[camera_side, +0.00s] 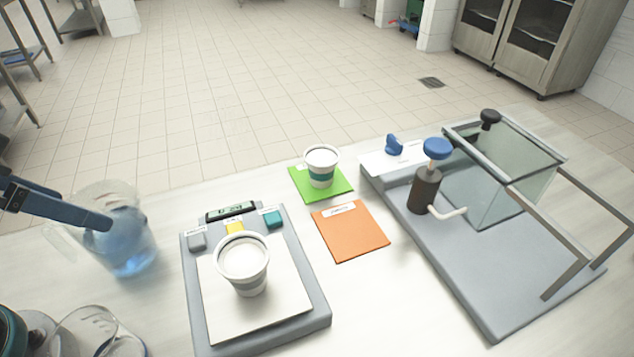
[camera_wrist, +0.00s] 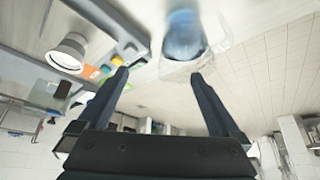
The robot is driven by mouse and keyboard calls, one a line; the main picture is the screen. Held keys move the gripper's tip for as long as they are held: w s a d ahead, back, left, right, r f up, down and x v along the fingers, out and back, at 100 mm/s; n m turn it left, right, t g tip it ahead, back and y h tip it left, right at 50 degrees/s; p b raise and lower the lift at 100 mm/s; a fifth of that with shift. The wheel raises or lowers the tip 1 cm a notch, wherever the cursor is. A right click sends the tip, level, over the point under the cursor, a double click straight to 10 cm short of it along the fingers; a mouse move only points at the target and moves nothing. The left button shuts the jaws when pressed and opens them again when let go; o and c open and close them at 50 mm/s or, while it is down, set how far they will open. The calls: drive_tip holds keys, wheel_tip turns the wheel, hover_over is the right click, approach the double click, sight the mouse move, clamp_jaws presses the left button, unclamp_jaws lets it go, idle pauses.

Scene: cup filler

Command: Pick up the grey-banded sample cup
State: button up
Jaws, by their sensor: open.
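The grey-banded sample cup (camera_side: 243,262) stands upright on the pan of a grey scale (camera_side: 318,318), with white contents showing at its top. In the wrist view the cup (camera_wrist: 68,52) is at upper left, outside my fingers. My gripper (camera_wrist: 160,75) is open, with no cup between its fingers. In the side view my gripper (camera_side: 100,218) is at the left edge, well left of the cup. A finger overlaps a clear beaker of blue liquid (camera_side: 132,256), which looks blurred; I cannot tell whether they touch.
A teal-banded cup (camera_side: 321,168) stands on a green mat (camera_side: 342,186). The orange mat (camera_side: 350,232) is empty. A dark pump with a blue knob (camera_side: 428,188) and a glass tank (camera_side: 492,185) stand at right. Glassware (camera_side: 90,335) crowds the front left corner.

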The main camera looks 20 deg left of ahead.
idle(0.6)
wheel_tip(320, 180, up, 5)
drive_tip(key=n+g+h, duration=0.6)
drive_tip(key=n+h, duration=0.7)
drive_tip(key=n, duration=0.5)
hover_over(234, 251)
drive_tip(key=a, duration=0.1)
drive_tip(key=shift+h, duration=0.3)
wheel_tip(234, 251, down, 11)
drive_tip(key=shift+r, duration=0.1)
drive_tip(key=shift+d+f, duration=0.15)
drive_tip(key=shift+f, duration=0.3)
drive_tip(key=shift+x, duration=2.45)
drive_tip(key=shift+w, duration=0.1)
